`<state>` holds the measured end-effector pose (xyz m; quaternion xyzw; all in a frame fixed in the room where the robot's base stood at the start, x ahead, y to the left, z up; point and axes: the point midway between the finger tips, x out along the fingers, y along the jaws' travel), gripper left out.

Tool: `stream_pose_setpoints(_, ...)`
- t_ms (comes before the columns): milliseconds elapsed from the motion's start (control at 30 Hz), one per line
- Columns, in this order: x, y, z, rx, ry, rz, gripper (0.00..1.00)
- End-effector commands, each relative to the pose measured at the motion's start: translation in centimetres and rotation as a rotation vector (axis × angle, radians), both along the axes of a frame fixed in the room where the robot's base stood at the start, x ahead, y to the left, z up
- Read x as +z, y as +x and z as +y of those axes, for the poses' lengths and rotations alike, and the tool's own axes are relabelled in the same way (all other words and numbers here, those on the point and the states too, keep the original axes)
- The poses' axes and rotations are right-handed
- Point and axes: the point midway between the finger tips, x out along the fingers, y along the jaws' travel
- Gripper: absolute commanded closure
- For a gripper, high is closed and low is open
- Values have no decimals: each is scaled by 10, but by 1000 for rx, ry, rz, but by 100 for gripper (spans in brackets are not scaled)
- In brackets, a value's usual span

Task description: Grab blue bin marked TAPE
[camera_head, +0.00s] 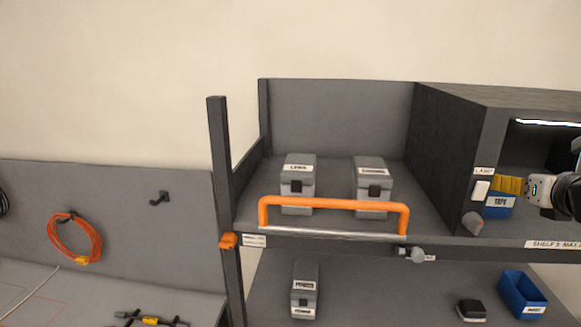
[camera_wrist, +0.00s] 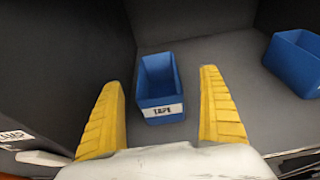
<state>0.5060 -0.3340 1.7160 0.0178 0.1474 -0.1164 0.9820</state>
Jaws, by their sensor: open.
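The blue bin marked TAPE (camera_wrist: 160,110) stands upright on the floor of a dark cubby, its white label facing my gripper. In the head view the TAPE bin (camera_head: 498,207) shows at the right inside the cubby, partly hidden behind my gripper. My gripper (camera_wrist: 163,95) has its two yellow fingers spread wide, one on each side of the bin in the wrist view, with gaps to it. In the head view my gripper (camera_head: 510,186) reaches into the cubby from the right. The bin looks empty.
A second blue bin (camera_wrist: 296,62) stands to the right in the cubby. The cubby's dark side wall (camera_wrist: 70,70) is close on the left. An orange rail (camera_head: 333,203) fronts the shelf with two grey boxes. Another blue bin (camera_head: 522,294) sits on the lower shelf.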

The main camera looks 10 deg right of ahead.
Motion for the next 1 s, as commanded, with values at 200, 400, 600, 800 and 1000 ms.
stream_pose_setpoints(200,-6,19,-3,1,-1,0,10)
stream_pose_setpoints(400,-17,48,-5,2,-1,0,10)
stream_pose_setpoints(600,-23,60,-9,0,-1,0,10)
stream_pose_setpoints(800,-23,60,-9,0,-1,0,19)
stream_pose_setpoints(1000,-23,60,-9,0,-1,0,70)
